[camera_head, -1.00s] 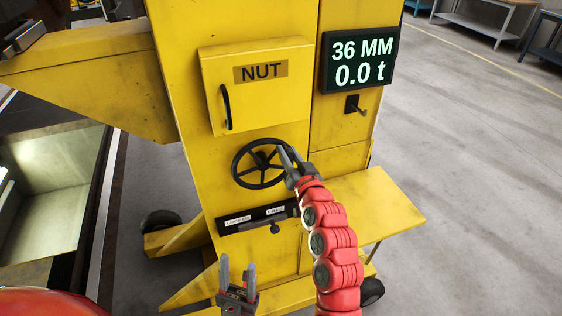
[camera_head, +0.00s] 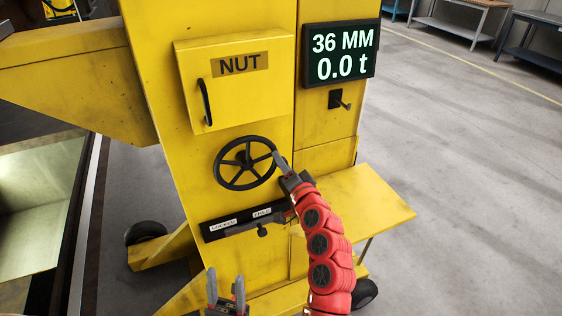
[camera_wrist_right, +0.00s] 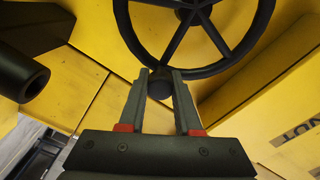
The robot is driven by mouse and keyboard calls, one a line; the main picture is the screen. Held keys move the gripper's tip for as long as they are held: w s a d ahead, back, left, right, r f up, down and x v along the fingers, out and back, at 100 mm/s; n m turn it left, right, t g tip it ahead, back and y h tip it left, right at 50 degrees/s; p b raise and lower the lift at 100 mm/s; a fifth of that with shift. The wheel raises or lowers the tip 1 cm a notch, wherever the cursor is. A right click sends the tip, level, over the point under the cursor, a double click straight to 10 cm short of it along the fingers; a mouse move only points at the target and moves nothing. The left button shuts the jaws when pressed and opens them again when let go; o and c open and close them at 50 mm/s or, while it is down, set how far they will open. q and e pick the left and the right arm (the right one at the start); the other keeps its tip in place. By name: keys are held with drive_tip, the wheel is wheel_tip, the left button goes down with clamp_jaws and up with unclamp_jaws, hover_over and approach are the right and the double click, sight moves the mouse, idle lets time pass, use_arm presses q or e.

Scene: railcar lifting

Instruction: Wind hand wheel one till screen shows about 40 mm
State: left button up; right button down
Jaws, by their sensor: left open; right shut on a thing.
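The black hand wheel (camera_head: 246,163) is on the front of the yellow lifting column. The screen (camera_head: 340,53) reads 36 MM and 0.0 t. My right gripper (camera_head: 279,164) is at the right side of the wheel's rim. In the right wrist view the right gripper (camera_wrist_right: 160,85) is shut on the wheel's dark handle knob (camera_wrist_right: 160,86), and the wheel's rim and spokes (camera_wrist_right: 190,30) show beyond it. My left gripper (camera_head: 226,288) is open and empty, low in front of the column and away from the wheel.
The NUT door (camera_head: 238,95) is closed above the wheel. A lever (camera_head: 262,229) with LOCKED and FREE labels sits below it. A black switch (camera_head: 339,100) is under the screen. A yellow shelf (camera_head: 365,205) juts out at the right. Grey floor lies open to the right.

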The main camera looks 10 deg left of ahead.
drive_tip(key=shift+f, duration=0.15)
drive_tip(key=c, duration=0.6)
unclamp_jaws()
drive_tip(key=p+v, duration=0.1)
drive_tip(key=v, duration=1.6)
drive_tip(key=shift+d, duration=0.2)
drive_tip(key=shift+s, duration=0.15)
